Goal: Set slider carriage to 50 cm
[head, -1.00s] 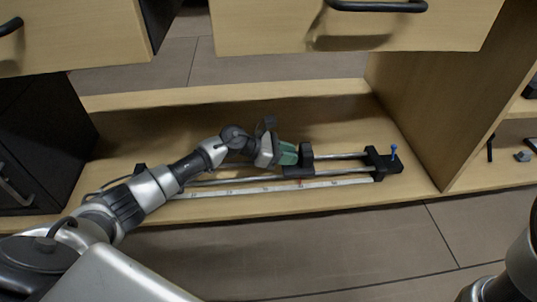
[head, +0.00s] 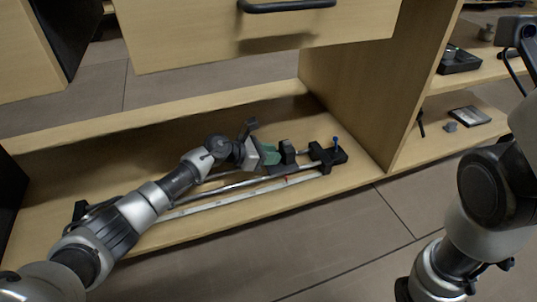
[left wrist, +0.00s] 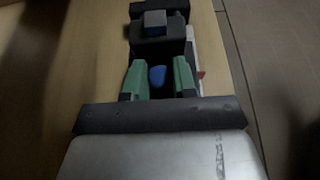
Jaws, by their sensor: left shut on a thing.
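The slider rail (head: 235,185) lies along the wooden shelf, with a pale scale strip (head: 230,199) on its front side. Its right end block (head: 327,157) is black with a blue knob (head: 337,142). The black carriage (head: 287,152) sits on the rods a short way left of that end block, with a small red pointer (head: 286,180) at the scale. My left gripper (head: 270,156) is shut on the carriage from its left side. In the left wrist view, the green fingers (left wrist: 158,82) flank a blue part (left wrist: 157,74). The scale numbers are too small to read.
A wooden drawer front (head: 260,35) with a black handle overhangs the shelf. An upright wooden panel (head: 365,90) closes the right side. Shelves with small dark items (head: 470,115) stand beyond it. My right arm (head: 490,190) is at the right edge.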

